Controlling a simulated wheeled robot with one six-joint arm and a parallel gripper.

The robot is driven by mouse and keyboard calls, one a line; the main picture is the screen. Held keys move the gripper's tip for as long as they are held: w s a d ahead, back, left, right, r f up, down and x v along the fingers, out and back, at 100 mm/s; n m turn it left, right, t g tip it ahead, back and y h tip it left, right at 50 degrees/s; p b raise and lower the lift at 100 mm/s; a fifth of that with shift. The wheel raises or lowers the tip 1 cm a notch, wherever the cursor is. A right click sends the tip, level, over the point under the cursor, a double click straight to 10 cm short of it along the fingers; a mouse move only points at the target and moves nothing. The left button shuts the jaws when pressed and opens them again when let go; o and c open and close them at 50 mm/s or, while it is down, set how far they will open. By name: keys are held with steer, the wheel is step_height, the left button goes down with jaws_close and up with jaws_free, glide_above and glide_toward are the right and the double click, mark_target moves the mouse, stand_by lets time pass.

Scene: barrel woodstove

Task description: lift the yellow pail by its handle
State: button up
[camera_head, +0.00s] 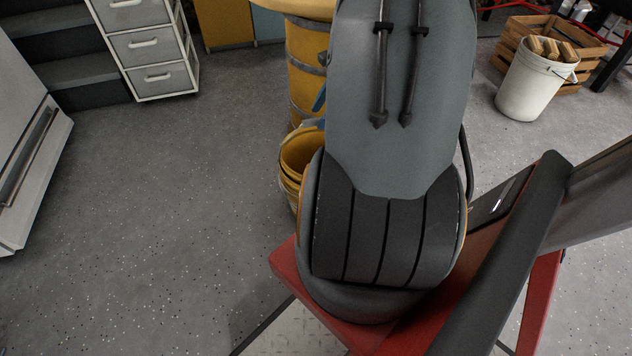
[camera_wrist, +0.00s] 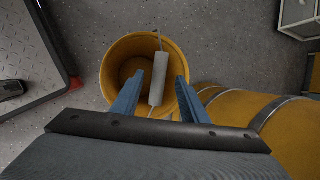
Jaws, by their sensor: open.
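The yellow pail (camera_head: 291,172) stands on the floor left of my arm, which hides its right side. In the wrist view the pail (camera_wrist: 113,66) is seen from above and looks empty. Its handle has a pale grey grip (camera_wrist: 158,80) on a thin wire, crossing over the pail's opening. My gripper (camera_wrist: 159,76) is open, with its blue fingers on either side of the grip. I cannot tell how far the fingertips are above or below the grip. In the head view only a bit of blue finger (camera_head: 320,100) shows past my arm.
A yellow barrel (camera_head: 304,85) with grey bands stands close behind the pail; it also shows in the wrist view (camera_wrist: 235,106). A white bucket (camera_head: 528,90) and a wooden crate (camera_head: 570,45) are at the right. A drawer unit (camera_head: 150,47) is at the back left. Floor at left is clear.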

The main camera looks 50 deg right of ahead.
steer(key=b+x, duration=0.3)
steer(key=x, duration=0.5)
steer(key=shift+s+b, duration=0.2)
steer(key=shift+b, duration=0.1)
steer(key=shift+d, duration=0.1)
jaws_close()
stand_by(1.0)
